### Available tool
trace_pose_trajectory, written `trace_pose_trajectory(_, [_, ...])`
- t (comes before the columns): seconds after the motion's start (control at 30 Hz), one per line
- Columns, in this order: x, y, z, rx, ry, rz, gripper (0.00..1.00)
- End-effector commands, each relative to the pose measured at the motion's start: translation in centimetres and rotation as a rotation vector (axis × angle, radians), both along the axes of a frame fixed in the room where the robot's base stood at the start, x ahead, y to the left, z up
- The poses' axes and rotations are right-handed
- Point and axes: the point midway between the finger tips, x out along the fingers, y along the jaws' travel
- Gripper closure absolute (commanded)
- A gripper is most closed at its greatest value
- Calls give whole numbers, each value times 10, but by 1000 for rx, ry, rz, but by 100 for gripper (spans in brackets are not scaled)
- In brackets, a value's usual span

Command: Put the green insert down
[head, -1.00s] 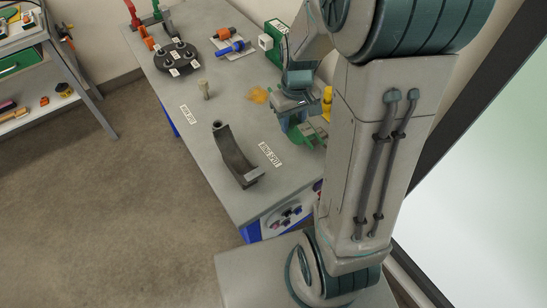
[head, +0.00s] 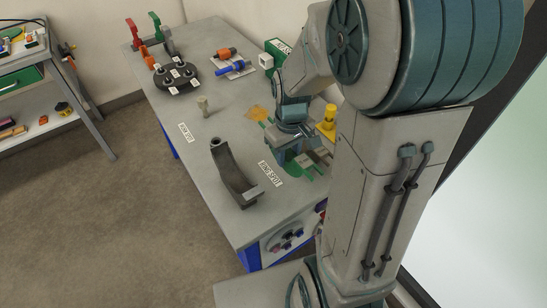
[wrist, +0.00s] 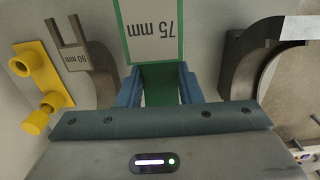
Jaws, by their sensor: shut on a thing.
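My gripper (wrist: 160,88) is shut on the green insert (wrist: 160,80), which shows as a green block between the blue fingers in the wrist view. Most of the insert is hidden by my arm and fingers. I cannot tell whether it touches the bench.

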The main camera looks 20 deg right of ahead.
Motion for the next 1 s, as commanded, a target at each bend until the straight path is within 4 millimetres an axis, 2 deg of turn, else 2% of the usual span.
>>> trace_pose_trajectory(0.2, [28, 17, -19, 1, 1, 3, 100])
trace_pose_trajectory(0.33, [37, 22, -25, 0, 1, 1, 100])
trace_pose_trajectory(0.47, [40, 24, -30, 0, 0, 0, 100])
trace_pose_trajectory(0.8, [40, 24, -66, 1, 0, 1, 100])
trace_pose_trajectory(1.0, [40, 24, -68, 0, -1, 1, 100])
